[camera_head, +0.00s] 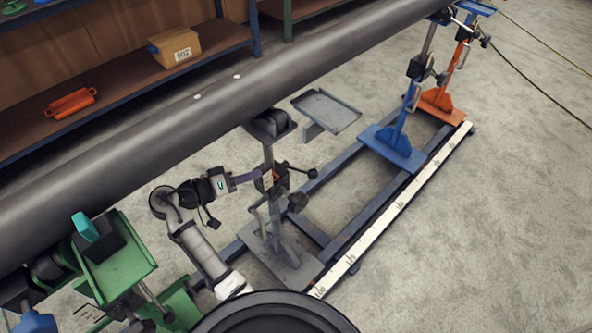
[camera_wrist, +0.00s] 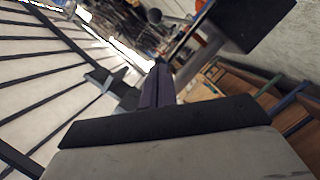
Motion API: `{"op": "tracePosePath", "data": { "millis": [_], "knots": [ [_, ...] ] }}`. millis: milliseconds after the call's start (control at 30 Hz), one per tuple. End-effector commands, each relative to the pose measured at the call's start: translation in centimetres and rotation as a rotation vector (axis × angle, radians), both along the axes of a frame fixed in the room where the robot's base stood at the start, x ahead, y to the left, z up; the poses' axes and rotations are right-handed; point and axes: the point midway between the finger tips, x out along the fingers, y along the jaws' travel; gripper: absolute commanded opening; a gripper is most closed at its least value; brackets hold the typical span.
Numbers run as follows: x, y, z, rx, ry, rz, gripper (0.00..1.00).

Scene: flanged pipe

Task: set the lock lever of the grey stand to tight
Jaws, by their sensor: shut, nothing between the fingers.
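The grey stand (camera_head: 280,258) stands under the large pipe, with black rollers on top and a dark clamp block partway up its post. A thin lever with a black knob (camera_head: 312,173) sticks out to the right of the block. I take it for the lock lever; its setting is not readable. A small red and white label shows on the block. My gripper (camera_head: 258,175) is level with the block, its fingertips just left of it or touching; I cannot tell which. In the wrist view its dark fingers (camera_wrist: 160,72) are together and empty, near a dark ball knob (camera_wrist: 154,15).
The grey pipe (camera_head: 225,95) crosses above my arm. A green stand (camera_head: 120,255) is at left, blue (camera_head: 395,145) and orange (camera_head: 440,100) stands at right. A rail frame with a white scale (camera_head: 400,205) lies on the floor. Shelves hold a box (camera_head: 174,47). Floor at right is clear.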

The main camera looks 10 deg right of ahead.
Motion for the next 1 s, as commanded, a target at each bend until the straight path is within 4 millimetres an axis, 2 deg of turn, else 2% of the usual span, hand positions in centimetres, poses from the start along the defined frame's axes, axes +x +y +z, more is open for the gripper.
{"op": "tracePosePath", "data": {
  "millis": [233,633,800,1000],
  "knots": [
    [0.6,-2.0,-0.3,-0.001,0.002,-0.005,0.0],
    [3.4,-9.7,-1.8,0.0,0.002,-0.004,0.0],
    [2.4,-11.4,-3.4,0.0,0.004,-0.003,0.0],
    [2.1,-12.3,-4.1,0.0,0.001,-0.001,0.0]
  ]
}}
